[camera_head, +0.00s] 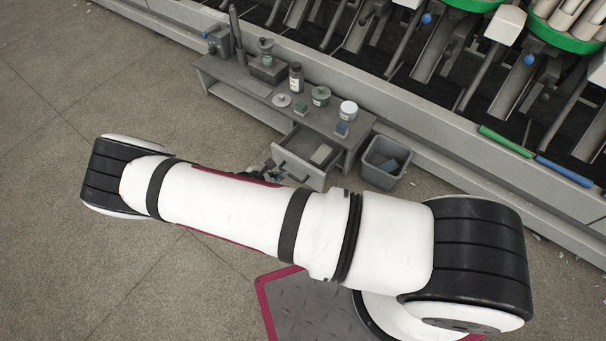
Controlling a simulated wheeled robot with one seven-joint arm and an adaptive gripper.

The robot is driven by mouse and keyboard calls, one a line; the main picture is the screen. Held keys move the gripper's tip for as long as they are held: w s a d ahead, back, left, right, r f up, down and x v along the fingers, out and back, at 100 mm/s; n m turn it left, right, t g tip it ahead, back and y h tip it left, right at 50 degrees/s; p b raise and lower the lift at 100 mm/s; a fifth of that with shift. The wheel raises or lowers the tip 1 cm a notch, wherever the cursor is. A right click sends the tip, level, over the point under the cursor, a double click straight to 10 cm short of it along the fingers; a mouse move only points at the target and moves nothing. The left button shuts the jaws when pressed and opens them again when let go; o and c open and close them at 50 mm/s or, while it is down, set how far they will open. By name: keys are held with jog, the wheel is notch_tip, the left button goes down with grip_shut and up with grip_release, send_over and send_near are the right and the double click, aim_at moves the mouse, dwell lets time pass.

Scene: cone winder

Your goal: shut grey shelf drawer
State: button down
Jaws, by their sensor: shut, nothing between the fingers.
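The grey shelf (235,75) is a low bench standing against the machine. Its grey drawer (298,168) is pulled out at the right end, towards my arm. My gripper (268,174) shows only in part, as a dark shape just behind my white arm, beside the drawer's front left. It is shut with nothing in it. My arm hides most of it and the lower part of the drawer front, so I cannot tell whether it touches the drawer.
Jars, a bottle (296,77) and small blocks stand on the shelf top. The winding machine (440,130) runs along the back. The floor at left is clear.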

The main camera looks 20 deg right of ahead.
notch_tip(320, 180, down, 7)
jog(key=s+d+n, duration=0.1)
jog(key=n, duration=0.2)
jog(key=b, duration=0.6)
send_near(310, 173)
jog(key=shift+t, duration=0.4)
jog(key=shift+s+x, duration=0.15)
jog(key=shift+x, duration=1.05)
jog(key=shift+s+x, duration=0.15)
jog(key=shift+x, duration=1.05)
jog(key=shift+d+f, duration=0.1)
jog(key=shift+d, duration=0.05)
jog(key=shift+w, duration=0.1)
